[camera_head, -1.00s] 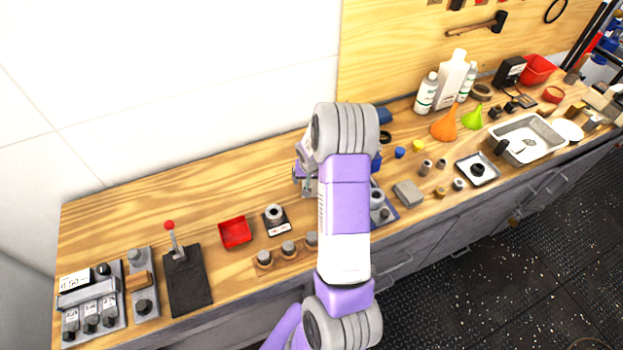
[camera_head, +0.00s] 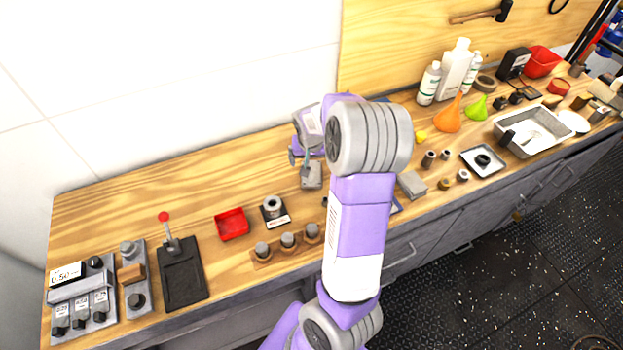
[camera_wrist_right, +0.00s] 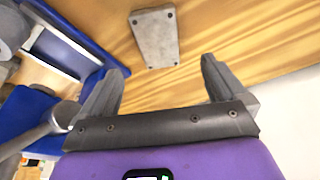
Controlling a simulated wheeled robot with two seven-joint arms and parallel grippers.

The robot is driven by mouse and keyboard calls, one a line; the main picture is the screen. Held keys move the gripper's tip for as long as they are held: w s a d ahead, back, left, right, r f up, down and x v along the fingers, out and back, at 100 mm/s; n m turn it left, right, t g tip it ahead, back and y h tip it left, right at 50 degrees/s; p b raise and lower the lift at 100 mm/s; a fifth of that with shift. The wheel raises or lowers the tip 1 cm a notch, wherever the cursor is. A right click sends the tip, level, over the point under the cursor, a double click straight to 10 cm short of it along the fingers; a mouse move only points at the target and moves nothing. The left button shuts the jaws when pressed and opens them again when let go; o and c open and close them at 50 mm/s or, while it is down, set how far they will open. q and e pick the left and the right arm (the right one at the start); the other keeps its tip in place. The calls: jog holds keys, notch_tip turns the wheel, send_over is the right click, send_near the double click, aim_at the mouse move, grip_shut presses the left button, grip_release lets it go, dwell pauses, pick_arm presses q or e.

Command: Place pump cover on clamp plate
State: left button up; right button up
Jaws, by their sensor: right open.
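A grey rectangular plate with dark holes near its corners (camera_wrist_right: 155,38), which looks like the pump cover, lies flat on the wooden bench. In the head view it (camera_head: 312,176) sits just beside my right gripper (camera_head: 300,164). My right gripper is open and empty; in the right wrist view its fingertips (camera_wrist_right: 162,66) stand apart, with the plate beyond them and not between them. I cannot tell for certain which thing is the clamp plate; a blue fixture (camera_wrist_right: 52,42) shows at the left of the wrist view. My right arm hides much of that area in the head view. My left gripper is out of view.
A red tray (camera_head: 232,224), a small stand with a metal ring (camera_head: 274,210) and a wooden peg rack (camera_head: 287,245) are left of my arm. A grey block (camera_head: 412,185) lies right of it. Bottles (camera_head: 455,72) stand behind. Bare bench lies left of the gripper.

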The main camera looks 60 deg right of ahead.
aim_at(311, 173)
jog(key=shift+w+d+f+b, duration=0.15)
jog(key=shift+f+b, duration=0.2)
jog(key=shift+f, duration=0.35)
jog(key=b+x, duration=0.1)
jog(key=x, duration=0.6)
jog(key=shift+d+b, duration=0.1)
jog(key=shift+b, duration=0.3)
jog(key=shift+r, duration=0.1)
jog(key=shift+c, duration=0.2)
jog(key=c, duration=1.5)
